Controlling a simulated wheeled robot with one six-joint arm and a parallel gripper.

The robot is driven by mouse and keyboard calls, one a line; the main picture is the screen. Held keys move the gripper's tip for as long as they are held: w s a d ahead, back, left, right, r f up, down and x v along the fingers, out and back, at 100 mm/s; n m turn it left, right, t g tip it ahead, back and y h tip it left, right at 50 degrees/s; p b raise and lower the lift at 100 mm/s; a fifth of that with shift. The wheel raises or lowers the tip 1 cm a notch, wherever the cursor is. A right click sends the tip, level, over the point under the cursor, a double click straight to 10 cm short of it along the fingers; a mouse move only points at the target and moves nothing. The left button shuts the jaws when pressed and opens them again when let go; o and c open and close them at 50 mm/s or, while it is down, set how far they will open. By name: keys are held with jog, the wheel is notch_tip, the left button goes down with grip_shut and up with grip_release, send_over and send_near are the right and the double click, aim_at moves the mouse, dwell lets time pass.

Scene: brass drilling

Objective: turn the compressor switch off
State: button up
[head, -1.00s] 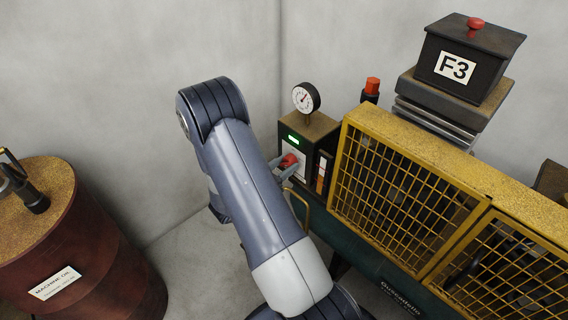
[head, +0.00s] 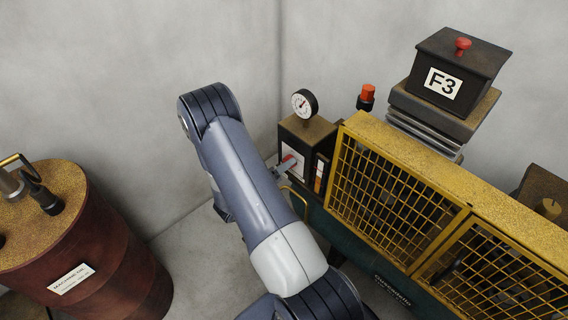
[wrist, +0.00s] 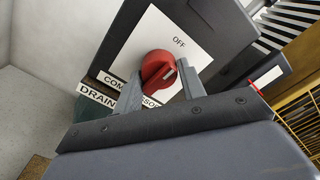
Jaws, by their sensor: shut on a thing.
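The compressor switch is a red rotary knob (wrist: 156,68) on a white plate (wrist: 192,36) in the wrist view. The plate reads OFF above the knob, and lettering below it is partly covered. My gripper (wrist: 159,75) has one finger on each side of the knob and is shut on it. A pale mark shows on the knob's right side; I cannot tell exactly where it points. In the head view the knob (head: 289,161) is small on the front of a dark control box (head: 312,130), with my gripper (head: 283,166) at it. No green light shows on the box.
A pressure gauge (head: 304,103) stands on the box. A yellow mesh guard (head: 385,190) is close on the right, with a red-capped part (head: 367,96) behind it. A brass-coloured pipe (head: 299,194) runs below the box. A red oil drum (head: 110,265) stands at left.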

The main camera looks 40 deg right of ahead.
jog(key=shift+n, duration=0.6)
jog(key=o, duration=0.9)
jog(key=shift+o, duration=0.2)
jog(key=s+a, duration=0.1)
jog(key=a, duration=0.9)
jog(key=shift+s+a, duration=0.3)
jog(key=shift+a, duration=0.05)
jog(key=d, duration=0.3)
jog(key=w+d, duration=0.1)
jog(key=d, duration=0.6)
jog(key=shift+w+d, duration=0.25)
jog(key=shift+d, duration=0.15)
